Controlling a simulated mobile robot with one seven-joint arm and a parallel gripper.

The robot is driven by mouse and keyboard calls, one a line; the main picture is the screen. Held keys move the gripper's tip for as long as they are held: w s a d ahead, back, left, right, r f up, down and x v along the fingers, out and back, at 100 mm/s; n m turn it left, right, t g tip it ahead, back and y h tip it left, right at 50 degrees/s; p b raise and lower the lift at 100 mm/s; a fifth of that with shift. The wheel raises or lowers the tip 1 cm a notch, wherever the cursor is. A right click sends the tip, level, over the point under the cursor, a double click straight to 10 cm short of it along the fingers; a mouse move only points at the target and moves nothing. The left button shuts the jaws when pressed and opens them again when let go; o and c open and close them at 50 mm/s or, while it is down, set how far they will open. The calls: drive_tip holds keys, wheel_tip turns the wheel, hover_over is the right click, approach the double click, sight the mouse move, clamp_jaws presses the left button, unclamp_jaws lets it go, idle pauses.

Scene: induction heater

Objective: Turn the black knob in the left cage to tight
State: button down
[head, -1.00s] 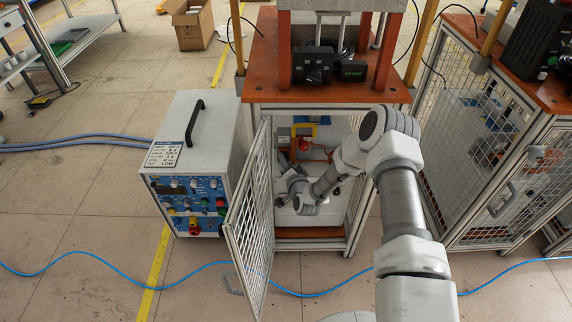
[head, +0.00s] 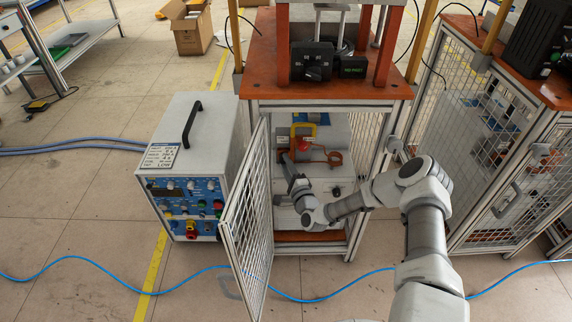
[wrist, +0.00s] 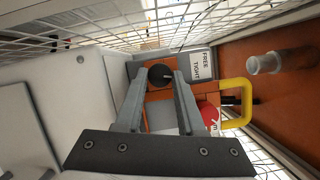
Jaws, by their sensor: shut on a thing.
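The black knob (wrist: 160,74) shows in the wrist view on an orange bracket, between my fingertips. My gripper (wrist: 159,84) is shut on its sides. A white label reading FREE and TIGHT (wrist: 203,66) is beside the bracket. In the head view, my arm reaches through the open front of the left cage (head: 362,190), and my gripper (head: 288,162) is at the left inside it. The knob cannot be made out there. The knob's exact turn cannot be told.
A yellow handle (wrist: 236,104) and a red ball (wrist: 208,116) are close to the right finger. The open mesh door (head: 250,215) stands left of my arm, with the blue-panelled heater unit (head: 187,165) beyond it. A copper coil (head: 333,158) is inside the cage.

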drive_tip(key=m+t, duration=0.1)
drive_tip(key=m, duration=0.2)
drive_tip(key=m+t, duration=0.1)
drive_tip(key=m, duration=0.2)
drive_tip(key=shift+f+h, duration=0.2)
drive_tip(key=shift+h, duration=0.2)
drive_tip(key=shift+a+m, duration=0.1)
drive_tip(key=shift+m, duration=0.4)
drive_tip(key=c, duration=0.5)
unclamp_jaws()
drive_tip(key=p+v, duration=0.1)
drive_tip(key=v, duration=0.4)
drive_tip(key=p+v, duration=0.1)
drive_tip(key=v, duration=0.5)
drive_tip(key=p+v, duration=0.2)
drive_tip(key=v, duration=0.4)
drive_tip(key=shift+s+f, duration=0.15)
drive_tip(key=shift+f, duration=0.2)
